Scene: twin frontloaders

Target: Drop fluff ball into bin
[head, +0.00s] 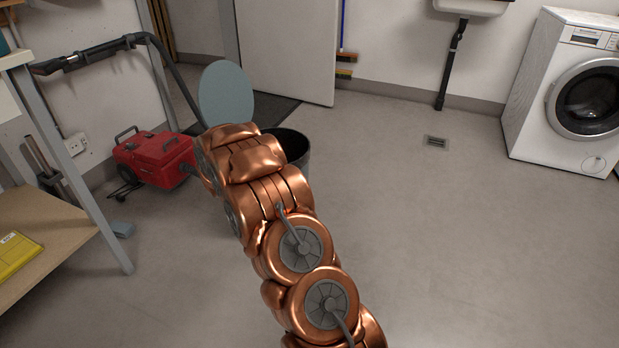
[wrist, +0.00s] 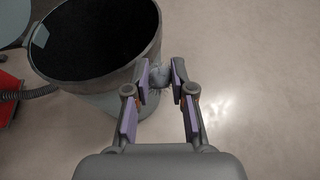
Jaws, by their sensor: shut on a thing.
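My gripper (wrist: 161,80) is shut on a small grey fluff ball (wrist: 162,78) between its fingertips in the wrist view. The bin (wrist: 148,62) is a dark grey round container, open at the top, with a black inside. In the wrist view the fluff ball appears just outside the bin's rim, at its lower right; I cannot tell its height against the rim. In the head view the bin (head: 299,152) is partly hidden behind my copper arm, and its round blue-grey lid (head: 227,94) stands up behind. The gripper and fluff ball are hidden in the head view.
A red vacuum cleaner (head: 153,158) with a black hose stands left of the bin. A wooden-topped table (head: 45,215) is at the left edge. A white washing machine (head: 566,90) stands at the right. The floor between bin and washer is clear around a drain (head: 436,141).

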